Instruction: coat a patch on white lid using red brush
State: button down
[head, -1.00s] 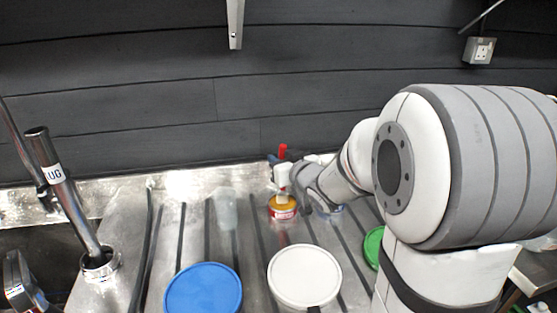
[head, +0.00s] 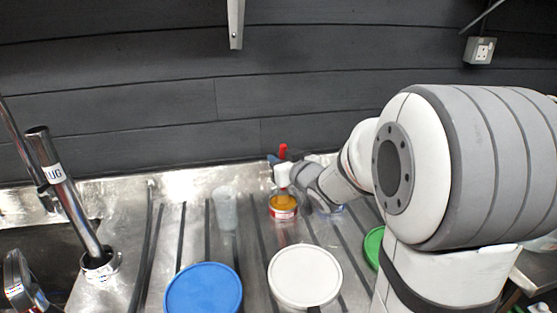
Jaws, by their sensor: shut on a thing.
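The white lid (head: 305,275) lies at the front centre of the metal counter in the head view. The red brush (head: 283,151) stands upright in my gripper (head: 283,174), with its red handle showing above the jaws. My gripper is shut on it, at the back of the counter. A small tin (head: 283,206) with a yellow-orange top and a red and white label stands just below the gripper. The brush's lower end is hard to make out against the gripper.
A blue lid (head: 203,290) lies left of the white lid, and a green lid (head: 374,247) is partly hidden behind my arm at the right. A clear cup (head: 226,208) stands left of the tin. A metal pipe (head: 75,200) rises at the left. A dark wall closes the back.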

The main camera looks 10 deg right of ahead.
notch_tip(320, 180, up, 7)
jog(key=p, duration=0.5)
jog(key=shift+p, duration=0.4)
jog(key=shift+s+f, duration=0.1)
jog(key=shift+f, duration=0.05)
